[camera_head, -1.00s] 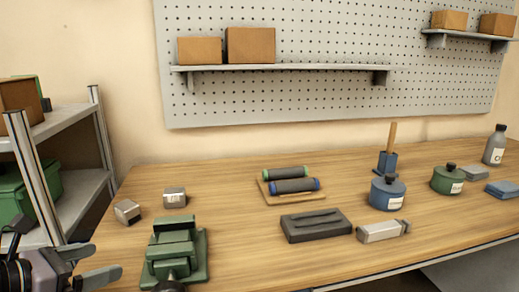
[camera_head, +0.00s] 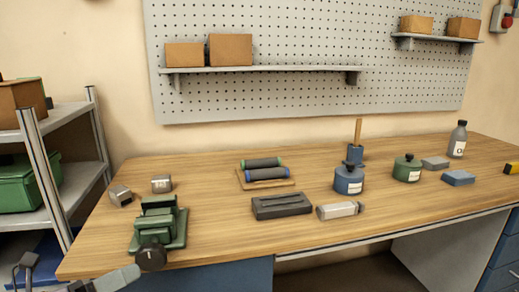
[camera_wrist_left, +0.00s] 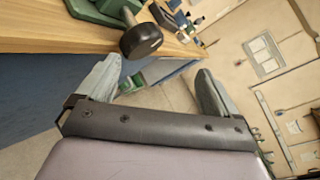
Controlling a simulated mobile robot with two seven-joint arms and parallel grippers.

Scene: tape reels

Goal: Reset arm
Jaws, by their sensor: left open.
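My left gripper (camera_wrist_left: 160,92) is open and empty in the left wrist view, its two grey fingers spread apart. It hangs in front of the table edge, below the black knob (camera_wrist_left: 141,41) of the green vise-like device. In the head view only part of this gripper shows at the bottom left corner, in front of the table (camera_head: 100,262). The green device (camera_head: 160,222) stands on the table just behind it, apart from the fingers. My right gripper is not in view.
Two small metal blocks (camera_head: 161,184) lie at the table's left. Two reels (camera_head: 268,174) lie on a wooden board, with a dark grey block (camera_head: 281,205) in front. Blue (camera_head: 349,179) and green (camera_head: 407,169) pots stand right. A shelf rack (camera_head: 50,150) stands left of the table.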

